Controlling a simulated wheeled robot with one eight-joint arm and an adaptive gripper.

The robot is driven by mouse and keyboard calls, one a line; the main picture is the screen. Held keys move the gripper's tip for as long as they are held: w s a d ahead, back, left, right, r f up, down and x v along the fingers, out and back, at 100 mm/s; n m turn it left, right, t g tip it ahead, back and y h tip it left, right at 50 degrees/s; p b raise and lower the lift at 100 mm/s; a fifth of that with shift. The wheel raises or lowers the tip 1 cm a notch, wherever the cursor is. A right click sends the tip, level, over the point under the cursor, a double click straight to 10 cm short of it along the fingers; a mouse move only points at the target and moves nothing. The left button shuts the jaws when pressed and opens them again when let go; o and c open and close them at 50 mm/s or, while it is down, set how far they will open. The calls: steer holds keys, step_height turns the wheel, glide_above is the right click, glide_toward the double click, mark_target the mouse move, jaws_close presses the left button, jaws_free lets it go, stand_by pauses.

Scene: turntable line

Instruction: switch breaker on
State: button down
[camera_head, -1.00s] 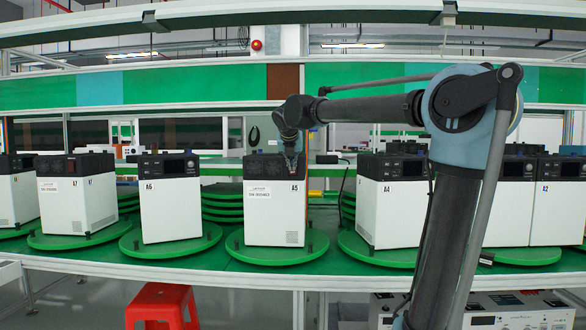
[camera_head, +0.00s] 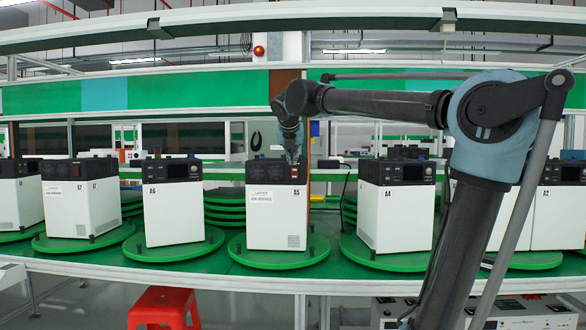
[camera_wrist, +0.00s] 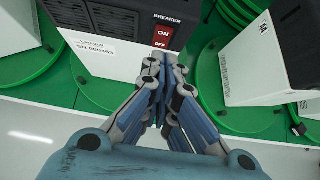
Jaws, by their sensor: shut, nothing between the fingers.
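The white box A5 (camera_head: 275,215) with a black top panel stands on a green round turntable (camera_head: 277,257) in the middle of the head view. Its red breaker switch (camera_wrist: 163,35) sits on the black panel under the word BREAKER, with ON and OFF lettering; I cannot tell which way it is set. The switch also shows small and red in the head view (camera_head: 295,172). My gripper (camera_wrist: 161,58) is shut and empty, its fingertips just below the switch in the wrist view; I cannot tell whether they touch the box.
Box A4 (camera_head: 396,215) stands to the right and box A6 (camera_head: 172,210) to the left, each on a green turntable. Stacked green discs (camera_head: 224,207) lie behind. A red stool (camera_head: 164,307) is on the floor below the bench.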

steer(key=shift+w+r+v, duration=0.1)
steer(key=shift+r+v, duration=0.05)
steer(key=shift+v, duration=0.75)
steer(key=shift+w+r+v, duration=0.1)
steer(key=shift+v, duration=0.8)
steer(key=shift+w+r+v, duration=0.15)
steer(key=shift+v, duration=0.75)
steer(key=s+d+f+m+g+h, duration=0.1)
steer(key=s+d+f+m, duration=0.3)
steer(key=d+f+m, duration=0.3)
steer(key=s+d+f+m+g, duration=0.2)
steer(key=s+d+f+m, duration=0.25)
steer(key=d+f, duration=0.35)
steer(key=s+d+f+m+g+h, duration=0.1)
steer(key=s+d+f+m, duration=0.2)
steer(key=d+f+m, duration=0.5)
steer(key=s+d+f+m+g+y, duration=0.1)
steer(key=s+d+f+m, duration=0.1)
steer(key=s+f+m, duration=0.6)
steer(key=s+d+f+m+g+y, duration=0.1)
steer(key=s+f+m, duration=0.7)
steer(key=f, duration=1.1)
steer(key=s+d+g, duration=0.1)
steer(key=s, duration=0.2)
steer(key=shift+s+d+g, duration=0.2)
steer(key=shift+d+g, duration=0.1)
